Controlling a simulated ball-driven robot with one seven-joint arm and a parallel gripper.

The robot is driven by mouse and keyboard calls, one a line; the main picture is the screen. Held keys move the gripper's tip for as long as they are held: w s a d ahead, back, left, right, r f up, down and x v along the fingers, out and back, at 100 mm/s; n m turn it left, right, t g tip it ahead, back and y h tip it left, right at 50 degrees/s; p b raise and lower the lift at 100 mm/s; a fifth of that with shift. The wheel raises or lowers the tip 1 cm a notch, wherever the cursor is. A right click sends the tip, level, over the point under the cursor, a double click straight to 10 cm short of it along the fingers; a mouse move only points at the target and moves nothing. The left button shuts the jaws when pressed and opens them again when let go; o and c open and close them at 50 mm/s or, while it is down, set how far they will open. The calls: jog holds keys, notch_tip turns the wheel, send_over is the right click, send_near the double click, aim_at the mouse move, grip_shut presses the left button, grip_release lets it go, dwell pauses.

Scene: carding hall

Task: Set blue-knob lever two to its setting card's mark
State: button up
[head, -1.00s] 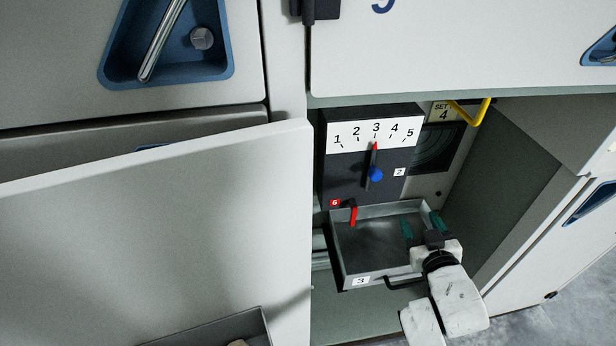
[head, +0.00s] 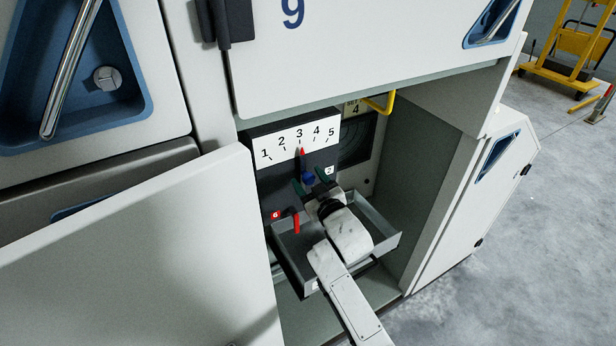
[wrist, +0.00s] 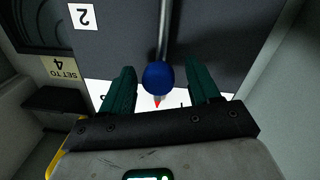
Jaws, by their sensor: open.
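The blue knob (head: 309,178) is on a lever in front of a dark panel, beside a tag reading 2 (head: 329,170). The lever's red pointer (head: 302,151) is at 3 on the white scale (head: 283,145), numbered 1 to 5. The setting card (head: 355,109) is partly covered in the head view; in the wrist view the card (wrist: 58,67) reads SET TO 4, upside down. My gripper (head: 311,181) is open with green fingers. In the wrist view the blue knob (wrist: 158,77) lies between the spread fingers, with gaps on both sides.
A red lever (head: 296,222) tagged 6 is low on the panel's left. A grey open drawer (head: 383,222) juts out below my wrist. A yellow bent handle (head: 380,102) hangs at the upper right. An open door panel (head: 130,255) stands at left.

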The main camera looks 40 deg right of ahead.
jog(key=shift+w+d, duration=0.2)
jog(key=shift+w, duration=0.2)
grip_shut()
dwell(0.4)
